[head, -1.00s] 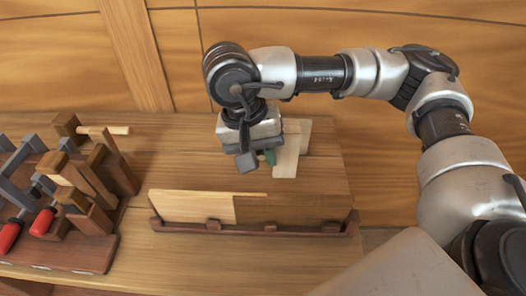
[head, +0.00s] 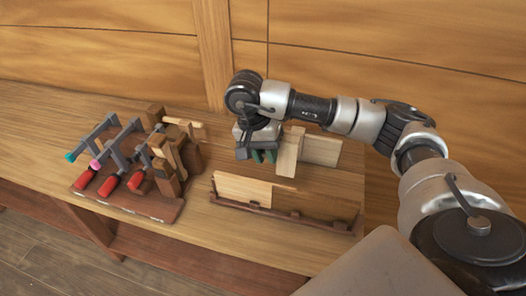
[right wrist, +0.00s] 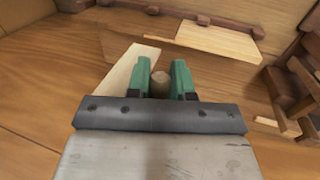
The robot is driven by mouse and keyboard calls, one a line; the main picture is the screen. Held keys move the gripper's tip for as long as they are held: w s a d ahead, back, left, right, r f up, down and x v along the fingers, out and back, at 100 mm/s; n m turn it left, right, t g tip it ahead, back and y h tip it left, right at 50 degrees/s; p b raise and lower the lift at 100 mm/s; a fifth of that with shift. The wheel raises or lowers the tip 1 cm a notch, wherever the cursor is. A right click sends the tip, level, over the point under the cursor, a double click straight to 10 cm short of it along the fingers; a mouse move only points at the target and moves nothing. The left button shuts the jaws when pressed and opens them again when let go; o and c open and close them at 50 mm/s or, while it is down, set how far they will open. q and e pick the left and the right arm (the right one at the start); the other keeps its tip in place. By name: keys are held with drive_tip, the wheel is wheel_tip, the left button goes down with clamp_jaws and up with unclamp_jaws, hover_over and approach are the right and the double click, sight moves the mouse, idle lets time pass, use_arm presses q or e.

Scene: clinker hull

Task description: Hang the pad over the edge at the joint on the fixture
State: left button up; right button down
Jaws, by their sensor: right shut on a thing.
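The fixture (head: 290,216) is a low dark rail on the bench, holding a pale board (head: 243,190) at left and a browner board (head: 315,205) at right, which meet at a joint. It also shows in the right wrist view (right wrist: 205,20). My right gripper (head: 263,156) is behind the boards. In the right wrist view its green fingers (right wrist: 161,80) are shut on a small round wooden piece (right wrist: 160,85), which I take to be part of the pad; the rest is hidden. A pale wooden slat (head: 289,152) stands beside the gripper. My left gripper is not in view.
A rack (head: 130,205) with several red-handled clamps (head: 112,184) and wooden blocks stands on the bench at left. Another pale board (head: 321,150) is right of the slat. A wooden wall (head: 400,60) rises behind the bench.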

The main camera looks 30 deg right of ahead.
wheel_tip(320, 180, down, 2)
drive_tip(key=shift+f+b, duration=0.1)
drive_tip(key=shift+b, duration=0.3)
wheel_tip(320, 180, down, 16)
drive_tip(key=b, duration=0.9)
drive_tip(key=shift+b, duration=0.3)
drive_tip(key=shift+f+b, duration=0.1)
drive_tip(key=shift+b, duration=0.2)
drive_tip(key=c, duration=0.9)
unclamp_jaws()
